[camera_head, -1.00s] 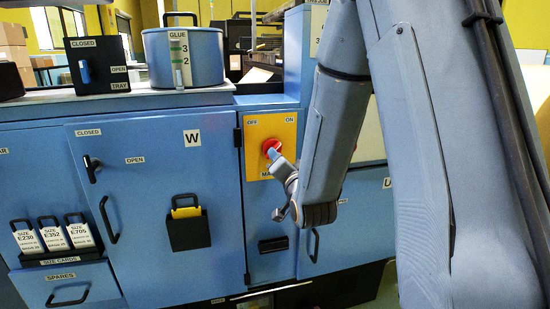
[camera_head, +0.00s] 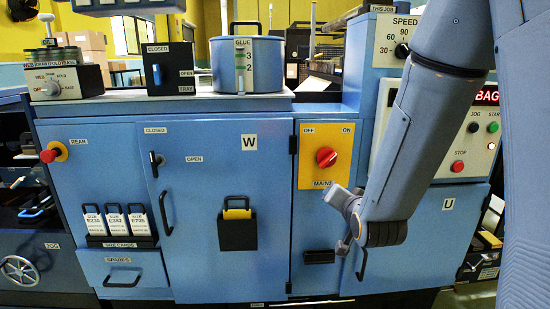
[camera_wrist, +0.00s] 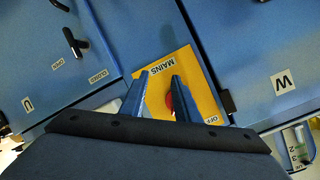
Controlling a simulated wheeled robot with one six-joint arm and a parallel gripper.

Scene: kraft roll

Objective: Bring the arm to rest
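My gripper (camera_head: 341,221) hangs at the end of my arm, to the lower right of the red MAINS knob (camera_head: 326,157), apart from it in the head view. In the wrist view my gripper (camera_wrist: 159,77) shows two blue fingers spread apart with nothing between them. The yellow MAINS plate (camera_wrist: 184,63) lies beyond the fingers there, and the red knob (camera_wrist: 170,101) is partly hidden by the right finger.
A blue cabinet door marked W (camera_head: 205,265) is left of the plate, holding a black pocket (camera_head: 238,235). A glue pot (camera_head: 263,80) stands on top. A panel with a red STOP button (camera_head: 457,166) is behind my arm at right. A door handle (camera_head: 362,262) hangs below my gripper.

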